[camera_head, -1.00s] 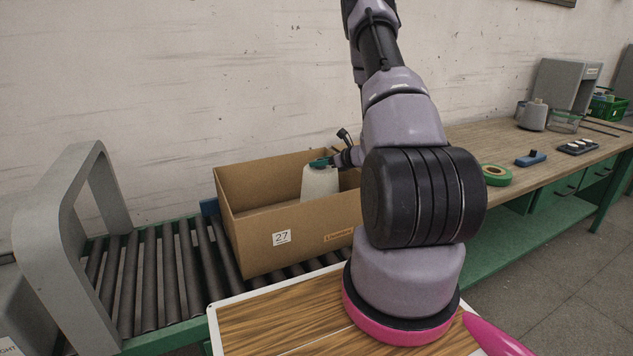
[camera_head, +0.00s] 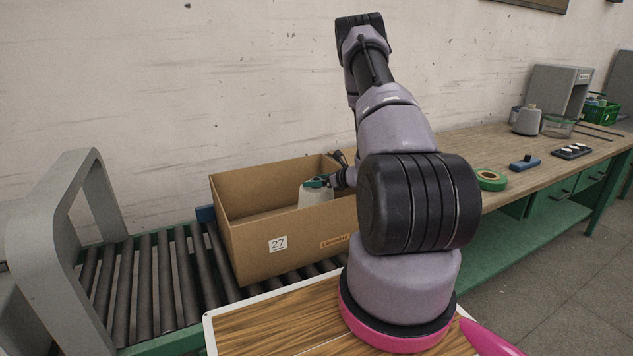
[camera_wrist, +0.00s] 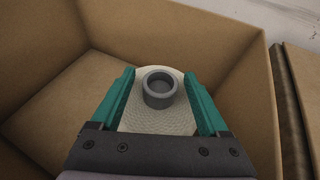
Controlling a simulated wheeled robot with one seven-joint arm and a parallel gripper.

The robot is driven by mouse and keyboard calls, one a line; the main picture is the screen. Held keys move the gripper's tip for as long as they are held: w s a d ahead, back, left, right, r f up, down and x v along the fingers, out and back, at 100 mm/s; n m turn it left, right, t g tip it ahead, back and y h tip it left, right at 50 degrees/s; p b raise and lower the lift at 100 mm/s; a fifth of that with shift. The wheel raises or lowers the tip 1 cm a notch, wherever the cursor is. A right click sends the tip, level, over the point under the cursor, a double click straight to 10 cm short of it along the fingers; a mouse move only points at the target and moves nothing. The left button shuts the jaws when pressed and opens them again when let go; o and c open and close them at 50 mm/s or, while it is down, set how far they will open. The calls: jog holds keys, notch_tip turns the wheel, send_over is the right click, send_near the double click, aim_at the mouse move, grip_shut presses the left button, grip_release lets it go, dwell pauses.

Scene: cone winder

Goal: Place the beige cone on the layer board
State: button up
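The beige cone (camera_head: 316,197) is upright inside the cardboard box, its lower part hidden by the box's front wall. My gripper (camera_head: 318,183) is at its top, reaching in from the right. In the wrist view the cone (camera_wrist: 155,117) with its grey tube end sits between the two green fingers of my gripper (camera_wrist: 159,75), which close on its sides. A flat brown cardboard surface (camera_wrist: 72,103) lies at the bottom of the box, left of the cone; I cannot tell if it is the layer board or the box floor. Whether the cone's base touches it is hidden.
The cardboard box (camera_head: 300,245), labelled 27, stands on a roller conveyor (camera_head: 150,290) with a grey arch (camera_head: 85,200) at left. Its walls surround my gripper.

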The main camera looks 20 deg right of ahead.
jog(key=shift+s+d+r, duration=0.1)
jog(key=shift+s+r, duration=0.05)
jog(key=shift+r, duration=0.05)
jog(key=v, duration=1.1)
jog(key=s+a+r+n+g+y, duration=0.3)
jog(key=a+r+n, duration=0.3)
jog(key=a+r, duration=0.35)
jog(key=s+a+r+n+g+y, duration=0.25)
jog(key=a+r+n, duration=0.35)
jog(key=a+r, duration=0.4)
jog(key=s+a+r+n+h, duration=0.2)
jog(key=s+r+n+h, duration=0.7)
jog(key=s+r+n, duration=0.6)
jog(key=s+r, duration=0.1)
jog(key=s, duration=0.4)
jog(key=shift+a+r, duration=0.35)
jog(key=shift+a, duration=0.05)
